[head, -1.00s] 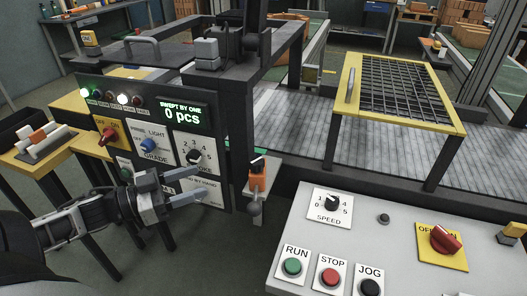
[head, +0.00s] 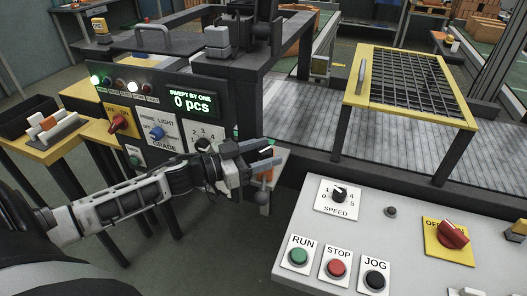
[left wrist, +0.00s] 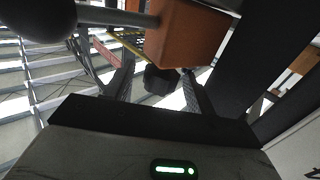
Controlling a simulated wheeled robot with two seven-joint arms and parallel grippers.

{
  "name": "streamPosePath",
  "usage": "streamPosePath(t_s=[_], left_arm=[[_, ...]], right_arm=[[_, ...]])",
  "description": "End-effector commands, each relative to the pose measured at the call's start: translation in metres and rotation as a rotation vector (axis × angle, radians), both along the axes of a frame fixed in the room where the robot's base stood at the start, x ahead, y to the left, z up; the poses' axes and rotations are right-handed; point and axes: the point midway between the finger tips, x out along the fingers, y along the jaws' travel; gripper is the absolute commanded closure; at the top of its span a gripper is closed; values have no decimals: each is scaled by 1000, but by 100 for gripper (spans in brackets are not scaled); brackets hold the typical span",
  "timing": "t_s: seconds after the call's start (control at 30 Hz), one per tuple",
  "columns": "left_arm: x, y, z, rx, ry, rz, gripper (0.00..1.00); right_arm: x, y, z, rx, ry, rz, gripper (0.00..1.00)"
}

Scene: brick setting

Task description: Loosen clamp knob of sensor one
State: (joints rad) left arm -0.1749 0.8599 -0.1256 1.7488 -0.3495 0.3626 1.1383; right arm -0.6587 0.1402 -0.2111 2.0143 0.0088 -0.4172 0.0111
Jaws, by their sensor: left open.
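The orange sensor block (head: 266,176) sits on a small bracket at the right of the control panel, partly hidden behind my left gripper. My left gripper (head: 263,153) is open, its fingers reaching to the top of the sensor. In the left wrist view the orange block (left wrist: 185,34) is close above the fingers. A dark knob (left wrist: 158,80) shows between the two spread fingers (left wrist: 157,74), with visible room on both sides; I cannot tell whether either finger touches it. A ball-ended rod (left wrist: 105,15) runs beside the block. My right gripper is not in view.
The panel (head: 150,120) with its display, switches and dials stands left of the sensor. A grey console (head: 400,220) with RUN, STOP and JOG buttons is at the lower right. The conveyor (head: 310,125) and yellow-framed guard (head: 352,100) lie beyond.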

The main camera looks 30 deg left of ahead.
Motion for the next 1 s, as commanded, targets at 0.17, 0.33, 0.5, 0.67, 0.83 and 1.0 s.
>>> streamPosePath(t_s=[0.17,0.33,0.5,0.67,0.83,1.0], left_arm=[[2,-1,0,1,1,0,45],[2,-1,0,1,1,0,50],[2,-1,0,1,1,0,90],[2,-1,0,0,0,4,89],[1,-2,3,-3,1,42,89],[1,-3,4,-7,3,134,89]], right_arm=[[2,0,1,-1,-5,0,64],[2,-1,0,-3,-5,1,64],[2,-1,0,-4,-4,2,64],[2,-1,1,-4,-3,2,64],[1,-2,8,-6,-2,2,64],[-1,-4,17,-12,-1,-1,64]])
